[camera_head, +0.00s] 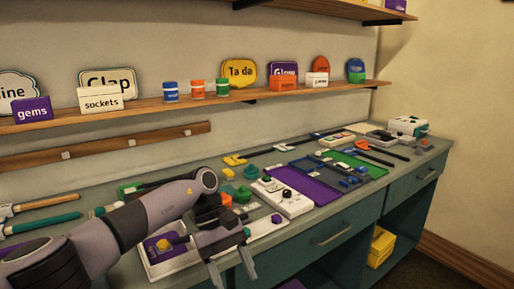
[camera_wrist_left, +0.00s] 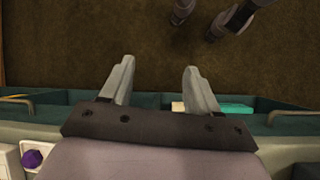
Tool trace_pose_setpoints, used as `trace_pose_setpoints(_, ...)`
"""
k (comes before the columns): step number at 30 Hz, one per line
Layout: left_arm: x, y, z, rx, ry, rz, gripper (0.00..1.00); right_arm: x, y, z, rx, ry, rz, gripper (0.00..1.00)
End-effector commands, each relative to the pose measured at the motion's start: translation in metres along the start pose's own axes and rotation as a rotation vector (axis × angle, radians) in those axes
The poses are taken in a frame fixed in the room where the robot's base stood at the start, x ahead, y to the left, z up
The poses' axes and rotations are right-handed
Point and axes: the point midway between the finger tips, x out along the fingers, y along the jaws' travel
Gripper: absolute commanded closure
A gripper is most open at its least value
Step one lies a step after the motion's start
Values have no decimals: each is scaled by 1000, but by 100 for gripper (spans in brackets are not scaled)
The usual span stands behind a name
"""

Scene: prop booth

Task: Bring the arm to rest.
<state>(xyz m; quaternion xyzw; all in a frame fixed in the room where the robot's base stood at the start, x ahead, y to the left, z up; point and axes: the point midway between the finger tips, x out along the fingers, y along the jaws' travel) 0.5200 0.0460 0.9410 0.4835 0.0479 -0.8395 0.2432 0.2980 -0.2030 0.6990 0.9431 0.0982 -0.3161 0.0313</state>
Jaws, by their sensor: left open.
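My left arm (camera_head: 135,222) comes in from the left in the head view, over the front left part of the workbench (camera_head: 330,217). Its gripper (camera_head: 232,278) hangs at the bench's front edge with its fingers pointing down and forward. In the left wrist view the two grey fingers (camera_wrist_left: 158,80) are spread apart with nothing between them. Past them is brown floor, and the bench edge lies under the gripper body. My right gripper is not in view.
Shelves with signs (camera_head: 107,82) and small tubs line the wall. A drawer handle (camera_head: 333,234) juts from the front.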

Motion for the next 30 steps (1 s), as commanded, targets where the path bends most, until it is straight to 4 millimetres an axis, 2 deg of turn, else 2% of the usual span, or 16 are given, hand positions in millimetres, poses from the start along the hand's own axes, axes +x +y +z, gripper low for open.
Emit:
trace_pose_setpoints(1,24,9,7,-28,-64,58,39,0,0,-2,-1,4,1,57)
trace_pose_setpoints(3,49,24,20,-85,-155,149,39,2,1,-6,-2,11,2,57)
trace_pose_setpoints(7,88,52,50,-237,-368,324,39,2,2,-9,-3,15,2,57)
trace_pose_setpoints(11,107,75,79,-440,-616,482,39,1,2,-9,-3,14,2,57)
trace_pose_setpoints(16,108,91,99,-759,-976,643,39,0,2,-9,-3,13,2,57)
trace_pose_setpoints(19,102,92,98,-964,-1200,708,39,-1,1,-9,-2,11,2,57)
trace_pose_setpoints(23,94,81,85,-1241,-1506,760,39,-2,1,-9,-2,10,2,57)
trace_pose_setpoints(26,90,64,68,-1455,-1750,774,39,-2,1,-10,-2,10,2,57)
trace_pose_setpoints(30,93,26,37,-1746,-2107,758,39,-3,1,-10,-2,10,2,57)
